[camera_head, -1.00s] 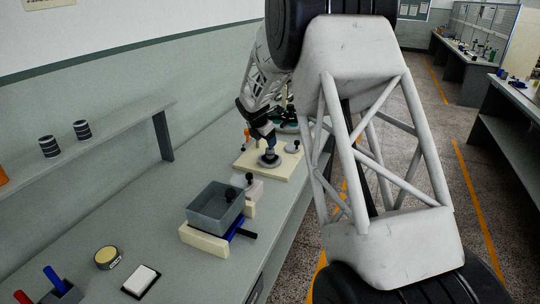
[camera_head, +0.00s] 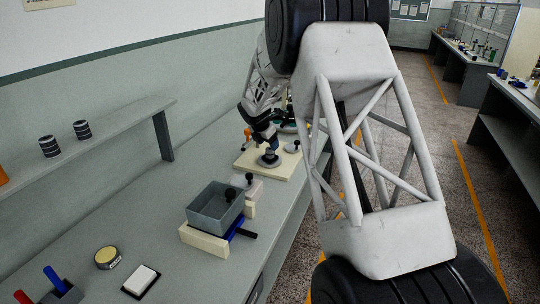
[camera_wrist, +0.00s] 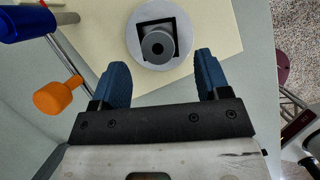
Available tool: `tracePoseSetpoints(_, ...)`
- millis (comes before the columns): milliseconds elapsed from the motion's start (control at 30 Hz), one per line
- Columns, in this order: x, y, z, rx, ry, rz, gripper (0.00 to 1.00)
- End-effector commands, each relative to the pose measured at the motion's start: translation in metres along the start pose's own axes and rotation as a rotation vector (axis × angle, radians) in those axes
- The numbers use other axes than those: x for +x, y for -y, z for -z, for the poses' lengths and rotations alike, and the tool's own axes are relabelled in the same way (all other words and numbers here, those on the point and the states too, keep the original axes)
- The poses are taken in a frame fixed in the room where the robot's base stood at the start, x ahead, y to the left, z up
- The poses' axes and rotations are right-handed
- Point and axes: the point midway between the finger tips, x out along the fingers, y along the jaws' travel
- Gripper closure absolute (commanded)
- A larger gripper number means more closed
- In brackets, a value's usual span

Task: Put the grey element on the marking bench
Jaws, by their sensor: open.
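A grey cylinder with a dark centre hole, seemingly the grey element (camera_wrist: 157,45), stands upright on a round grey base (camera_wrist: 180,66) with a black square frame around it. The base is on a cream board (camera_head: 246,165), which also shows in the wrist view (camera_wrist: 90,42). My gripper (camera_wrist: 162,60) is open, its blue fingers apart, short of the cylinder on its near side and empty. In the head view my gripper (camera_head: 262,133) hangs above the base, partly behind my arm. I cannot tell which surface is the marking bench.
A grey bin (camera_head: 214,207) stands nearer on the bench. A shelf (camera_head: 100,125) runs along the wall.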

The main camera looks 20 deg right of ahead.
Motion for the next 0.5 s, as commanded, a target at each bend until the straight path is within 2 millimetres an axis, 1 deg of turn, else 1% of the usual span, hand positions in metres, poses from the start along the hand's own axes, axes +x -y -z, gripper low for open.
tracePoseSetpoints(267,0.002,0.0,0.0,0.0,0.0,0.0,0.31)
tracePoseSetpoints(367,0.008,-0.001,0.0,0.0,-0.001,0.0,0.31)
tracePoseSetpoints(500,0.023,-0.002,0.001,0.0,-0.001,0.001,0.31)
